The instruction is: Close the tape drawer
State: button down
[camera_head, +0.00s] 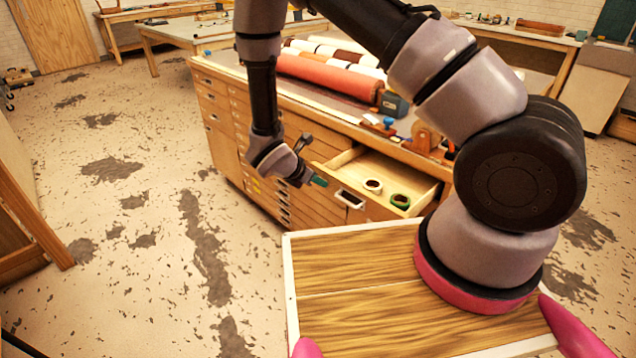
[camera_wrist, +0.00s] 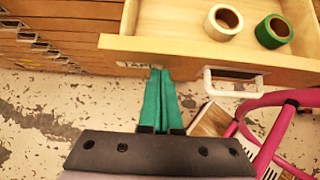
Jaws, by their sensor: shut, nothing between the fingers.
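The tape drawer (camera_head: 385,178) stands pulled out from the wooden cabinet (camera_head: 230,115) in the head view. A white tape roll (camera_head: 373,186) and a green tape roll (camera_head: 400,201) lie inside it. In the wrist view the drawer's front panel (camera_wrist: 185,62) runs across the top, with a white handle (camera_wrist: 232,87) right of my fingers. My gripper (camera_head: 320,181) is shut and empty, with its green fingertips (camera_wrist: 158,72) at the drawer front's lower edge, left of the handle. I cannot tell whether they touch it.
Large rolls, including a red one (camera_head: 328,77), lie on the cabinet top. A tape dispenser (camera_head: 425,138) stands near its edge above the drawer. My own wooden-topped base is close in front of the drawer. The floor at left is open.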

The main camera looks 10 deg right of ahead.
aim_at(364, 165)
jog(key=w+d, duration=0.4)
jog(key=d, duration=0.1)
jog(key=w+d, duration=0.4)
jog(key=d, duration=0.2)
jog(key=w+d, duration=0.3)
jog(key=d, duration=0.2)
jog(key=shift+w+d, duration=0.15)
jog(key=shift+w, duration=0.25)
jog(key=shift+w+d, duration=0.15)
jog(key=shift+d, duration=0.1)
jog(key=shift+d+r, duration=0.1)
